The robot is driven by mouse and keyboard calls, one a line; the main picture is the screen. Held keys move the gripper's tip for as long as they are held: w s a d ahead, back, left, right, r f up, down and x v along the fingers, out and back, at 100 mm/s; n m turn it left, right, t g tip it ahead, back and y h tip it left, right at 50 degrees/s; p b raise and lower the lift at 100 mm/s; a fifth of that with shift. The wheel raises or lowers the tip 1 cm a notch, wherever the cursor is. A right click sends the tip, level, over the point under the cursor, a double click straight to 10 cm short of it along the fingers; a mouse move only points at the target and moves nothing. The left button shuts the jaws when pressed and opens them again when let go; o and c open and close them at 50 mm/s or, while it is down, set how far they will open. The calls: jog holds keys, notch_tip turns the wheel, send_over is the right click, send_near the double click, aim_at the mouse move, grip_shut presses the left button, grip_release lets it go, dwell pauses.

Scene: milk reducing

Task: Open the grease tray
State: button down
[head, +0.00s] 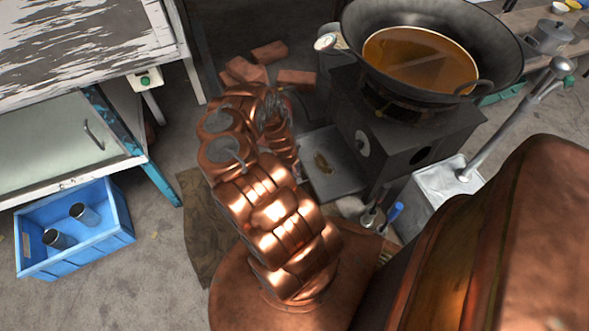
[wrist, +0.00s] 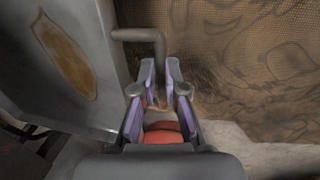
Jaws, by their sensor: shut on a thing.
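The grease tray (head: 338,180) is a flat grey tray with a brown grease patch, sticking out from the left side of the dark stove (head: 410,150) in the head view. In the wrist view the tray (wrist: 105,80) fills the left side, its brown patch plainly visible. A bent grey bar handle (wrist: 135,35) reaches from its edge toward my gripper (wrist: 160,82). The purple-padded fingers are shut around the handle's end. In the head view my copper arm hides the handle and most of my gripper.
A wok of oil (head: 490,45) sits on the stove. Several bricks (head: 268,52) lie behind my arm. A blue crate (head: 105,240) with two cans stands at left, below a workbench (head: 75,130). A patterned mat (head: 197,205) lies on the floor.

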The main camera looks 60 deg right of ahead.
jog(key=shift+w, duration=0.15)
jog(key=c, duration=1.2)
grip_release()
jog(key=shift+a, duration=0.1)
